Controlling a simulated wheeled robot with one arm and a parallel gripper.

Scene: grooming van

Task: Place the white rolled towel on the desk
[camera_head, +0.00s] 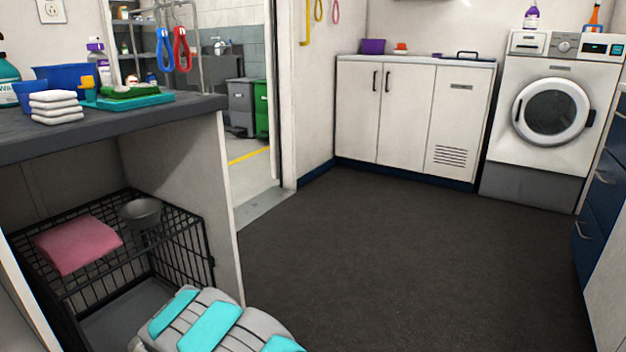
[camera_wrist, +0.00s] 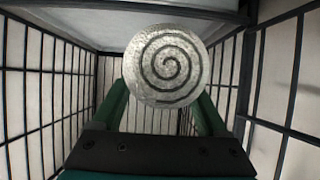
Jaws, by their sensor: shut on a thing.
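The white rolled towel (camera_wrist: 166,66) is in the wrist view, its round end with a dark spiral facing the camera. My gripper (camera_wrist: 163,96) is shut on it, with one green finger on each side. Wire bars surround it in this view, and a pale flat surface is above. The desk (camera_head: 150,113) is a dark grey counter at the left of the head view. In the head view, my grey and turquoise arm is at the bottom by the wire crate; the gripper and rolled towel are hidden there.
The black wire crate (camera_head: 187,252) stands under the desk, with a pink folded cloth (camera_head: 77,245) and a grey bowl (camera_head: 140,211) on top. The desk holds stacked white folded towels (camera_head: 57,107), a teal tray (camera_head: 125,101) and blue bins (camera_head: 65,76). Dark floor is clear at right.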

